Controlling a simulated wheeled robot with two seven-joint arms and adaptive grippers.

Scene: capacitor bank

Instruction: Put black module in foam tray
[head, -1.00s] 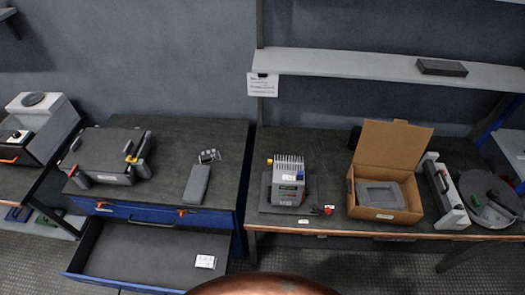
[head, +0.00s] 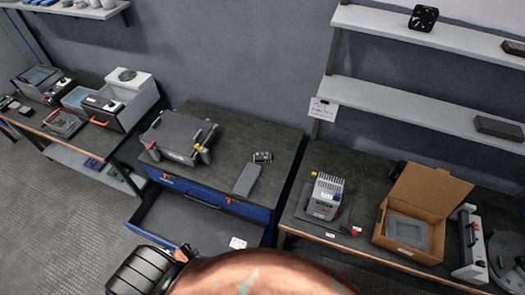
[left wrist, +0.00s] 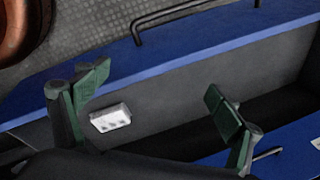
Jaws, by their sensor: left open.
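A grey foam tray (head: 407,231) lies inside an open cardboard box (head: 440,190) on the right bench. A dark flat block (head: 247,179) lies on the blue drawer cabinet, and a longer black block (head: 498,128) lies on the lower wall shelf; I cannot tell which is the black module. My left arm shows at the bottom of the head view, its fingertips hidden. In the left wrist view my left gripper (left wrist: 157,105) is open and empty, above the open drawer (left wrist: 210,85). A small white item with dark marks (left wrist: 110,117) shows between its fingers. My right gripper is not seen.
A black case (head: 180,136) and a small metal part (head: 262,157) are on the cabinet top. A finned grey device (head: 326,197) stands left of the box; a white-and-black unit (head: 469,245) stands right of it. The open drawer juts out in front.

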